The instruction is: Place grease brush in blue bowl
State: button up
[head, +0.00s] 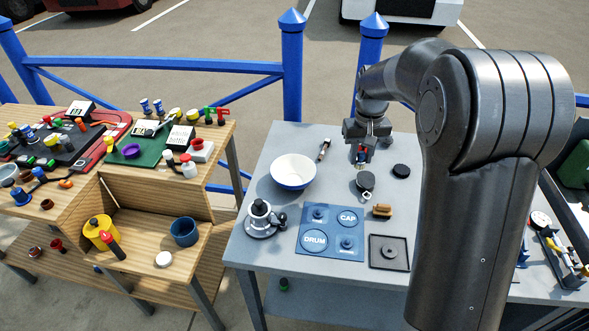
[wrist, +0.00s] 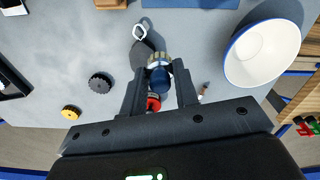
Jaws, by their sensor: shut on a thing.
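The blue bowl (head: 293,184), white inside with a blue outer wall, stands on the grey table; in the wrist view it shows at the right (wrist: 232,62). A slim brown-and-dark tool that looks like the grease brush (head: 324,149) lies on the table between the bowl and my gripper; only part of it shows beside the right finger in the wrist view (wrist: 203,90). My gripper (head: 361,150) points down and is shut on a blue-and-red piece (wrist: 158,77) with a ridged, brass-coloured end. The fingers (wrist: 160,92) hide part of that piece.
A dark tag with a ring (head: 365,182) lies close in front of my gripper. A black knob (head: 401,170), wooden block (head: 382,211), blue labelled mat (head: 330,232), square black tray (head: 375,239) and metal stand (head: 262,219) are also on the table. Blue posts stand behind.

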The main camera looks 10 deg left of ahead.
jog(key=a+n, duration=0.2)
jog(key=a, duration=0.5)
send_over(293, 181)
jog(key=f, duration=0.6)
jog(key=shift+d+f, duration=0.25)
jog(key=shift+f, duration=0.1)
jog(key=shift+a+f, duration=0.25)
jog(key=shift+f, duration=1.9)
jog(key=o, duration=0.9)
jog(key=shift+f, duration=0.1)
jog(key=shift+o, duration=0.2)
notch_tip(293, 181, up, 12)
jog(key=shift+d+r, duration=0.15)
jog(key=shift+r, duration=0.1)
